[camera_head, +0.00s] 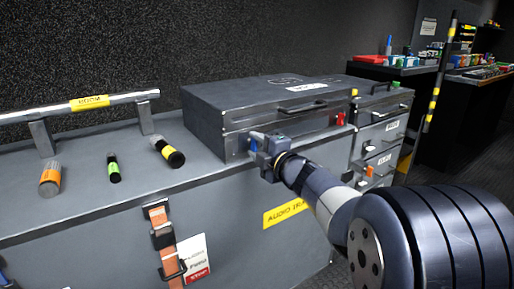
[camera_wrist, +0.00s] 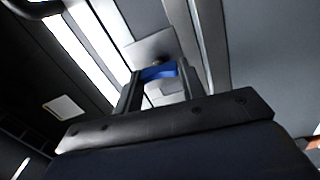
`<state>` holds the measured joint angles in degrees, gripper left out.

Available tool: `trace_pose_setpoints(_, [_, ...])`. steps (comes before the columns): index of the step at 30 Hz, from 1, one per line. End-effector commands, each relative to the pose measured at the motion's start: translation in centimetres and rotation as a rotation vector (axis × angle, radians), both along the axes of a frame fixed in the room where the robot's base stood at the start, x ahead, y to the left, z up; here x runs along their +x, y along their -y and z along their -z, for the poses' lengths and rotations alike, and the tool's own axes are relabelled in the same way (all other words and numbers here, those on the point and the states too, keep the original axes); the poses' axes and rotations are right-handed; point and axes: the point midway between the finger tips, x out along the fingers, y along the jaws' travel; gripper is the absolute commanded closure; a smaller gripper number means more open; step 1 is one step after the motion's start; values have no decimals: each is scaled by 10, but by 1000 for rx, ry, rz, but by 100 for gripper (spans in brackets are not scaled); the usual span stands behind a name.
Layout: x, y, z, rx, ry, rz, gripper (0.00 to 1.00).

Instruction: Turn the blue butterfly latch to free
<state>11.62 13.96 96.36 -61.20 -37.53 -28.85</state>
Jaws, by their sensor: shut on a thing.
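The blue butterfly latch (camera_wrist: 158,72) sits on a metal plate (camera_wrist: 150,47) on the case front, between my fingertips in the wrist view. In the head view a little of its blue (camera_head: 253,146) shows at the left end of my gripper (camera_head: 262,143). My gripper, also in the wrist view (camera_wrist: 160,88), is shut on the latch. The grey case (camera_head: 262,105) stands closed on the bench, with a handle on its front. A red latch (camera_head: 340,119) is on the right of its front. The fingers hide part of the blue latch.
Orange (camera_head: 50,179), green (camera_head: 114,168) and yellow-banded (camera_head: 167,152) cylinders stand or lie on the bench left of the case. A metal rail (camera_head: 80,105) runs behind them. A drawer unit (camera_head: 378,140) is at the right. An orange strap (camera_head: 163,240) hangs on the bench front.

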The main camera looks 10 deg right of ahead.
Motion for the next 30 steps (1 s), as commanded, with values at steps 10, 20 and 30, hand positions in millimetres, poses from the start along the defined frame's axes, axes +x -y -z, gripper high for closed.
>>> trace_pose_setpoints(10, [0, 0, 1, 1, -3, 0, 50])
trace_pose_setpoints(20, [0, 0, 0, 2, -1, 0, 40])
trace_pose_setpoints(30, [-36, 15, -3, 2, -1, 5, 40])
